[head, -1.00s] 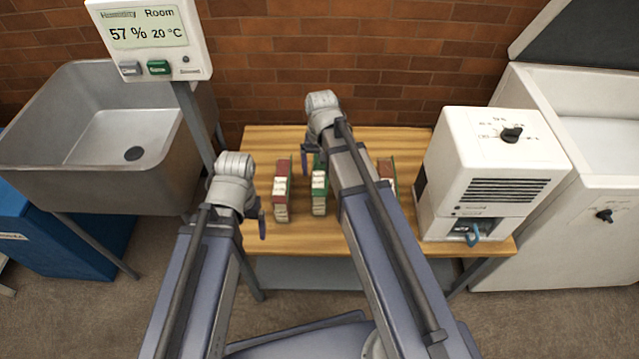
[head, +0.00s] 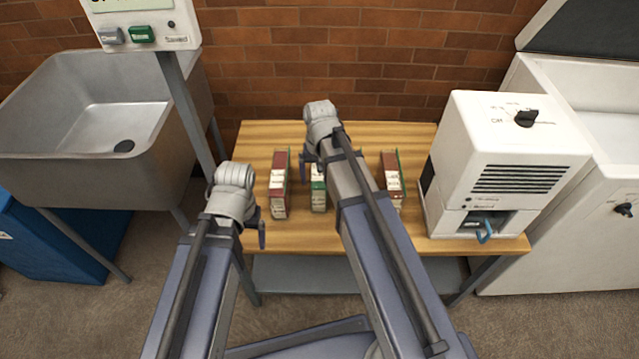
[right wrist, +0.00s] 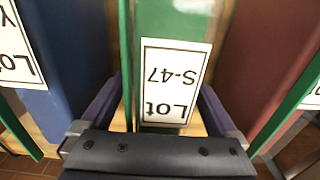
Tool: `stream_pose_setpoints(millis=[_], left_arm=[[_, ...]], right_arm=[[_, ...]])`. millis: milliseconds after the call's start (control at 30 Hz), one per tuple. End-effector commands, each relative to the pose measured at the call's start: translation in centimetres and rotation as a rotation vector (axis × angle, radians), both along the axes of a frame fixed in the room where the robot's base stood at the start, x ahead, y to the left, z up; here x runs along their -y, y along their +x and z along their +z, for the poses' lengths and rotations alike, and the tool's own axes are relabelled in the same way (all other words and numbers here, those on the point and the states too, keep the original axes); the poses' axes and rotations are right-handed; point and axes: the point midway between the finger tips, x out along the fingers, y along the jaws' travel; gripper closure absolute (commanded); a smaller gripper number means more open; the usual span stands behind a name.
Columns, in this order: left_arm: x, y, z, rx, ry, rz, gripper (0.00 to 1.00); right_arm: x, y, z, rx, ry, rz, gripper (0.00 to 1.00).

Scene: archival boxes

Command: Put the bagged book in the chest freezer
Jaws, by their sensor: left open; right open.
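Three upright books stand on the wooden table in the head view: a left book (head: 279,185), a middle book (head: 318,196) with green on it, and a right book (head: 391,180). I cannot tell which one is bagged. My right gripper (head: 310,172) is open over the middle one, partly hiding it. In the right wrist view, its open fingers (right wrist: 156,112) stand on either side of a green book (right wrist: 178,25) labelled "Lot S-47". My left gripper (head: 256,228) is open and empty by the table's front left. The white chest freezer (head: 545,255) is at the right, lid raised.
A blue book (right wrist: 75,50) and a dark red book (right wrist: 265,60) flank the green one closely. A white machine with a dial (head: 505,150) stands on the table (head: 290,238) at right. A steel sink (head: 75,175) and a display post (head: 187,110) are at left.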

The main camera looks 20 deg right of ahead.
Motion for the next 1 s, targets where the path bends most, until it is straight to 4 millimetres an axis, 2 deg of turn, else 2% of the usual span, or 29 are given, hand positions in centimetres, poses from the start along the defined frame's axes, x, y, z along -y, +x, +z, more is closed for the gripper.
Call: stream_pose_setpoints(millis=[267, 1000], left_arm=[[0.00, 0.00, -0.15, 0.000, 0.000, 0.000, 0.10], [0.00, 0.00, -0.16, 0.000, 0.000, 0.000, 0.10]], right_arm=[[0.02, -0.01, -0.15, 0.000, 0.000, 0.000, 0.07], [0.02, -0.01, -0.16, 0.000, 0.000, 0.000, 0.91]])
